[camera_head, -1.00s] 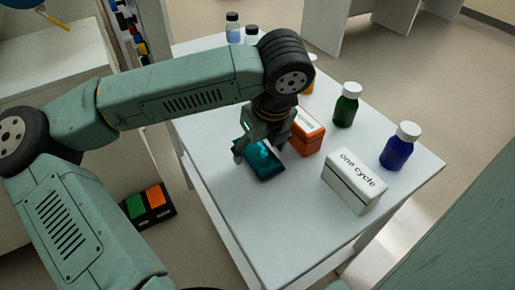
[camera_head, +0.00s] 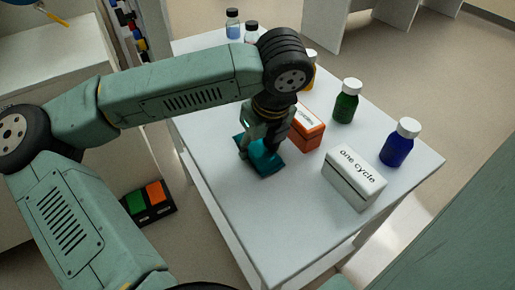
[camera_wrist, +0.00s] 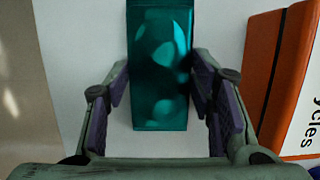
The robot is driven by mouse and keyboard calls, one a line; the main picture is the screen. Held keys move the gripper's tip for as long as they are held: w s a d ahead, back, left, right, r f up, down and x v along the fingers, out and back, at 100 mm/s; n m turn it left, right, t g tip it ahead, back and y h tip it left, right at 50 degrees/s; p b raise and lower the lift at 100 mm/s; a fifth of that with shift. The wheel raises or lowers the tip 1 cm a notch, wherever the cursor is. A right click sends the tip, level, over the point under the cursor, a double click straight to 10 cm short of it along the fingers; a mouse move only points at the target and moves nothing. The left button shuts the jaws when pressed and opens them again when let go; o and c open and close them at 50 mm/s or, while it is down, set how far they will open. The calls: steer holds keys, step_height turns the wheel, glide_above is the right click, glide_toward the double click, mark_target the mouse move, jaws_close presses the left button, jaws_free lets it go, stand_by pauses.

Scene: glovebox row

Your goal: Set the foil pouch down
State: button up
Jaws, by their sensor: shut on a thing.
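The foil pouch (camera_head: 266,163) is shiny teal and lies roughly flat at the table (camera_head: 225,190), near the table's left edge. I cannot tell whether its underside touches the white top or sits just above it. My gripper (camera_head: 261,147) points down over the pouch and is shut on it. In the wrist view the pouch (camera_wrist: 160,85) stands between the two fingers (camera_wrist: 160,92), one at each side edge. The fingers and wrist hide part of the pouch in the head view.
An orange and white box (camera_head: 307,130) is close to the right of my gripper. A white "one cycle" box (camera_head: 352,180), a green bottle (camera_head: 346,103) and a blue bottle (camera_head: 398,145) stand farther right. The table's front part is clear.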

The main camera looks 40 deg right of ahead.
steer(key=shift+c, duration=1.3)
steer(key=shift+r, duration=0.1)
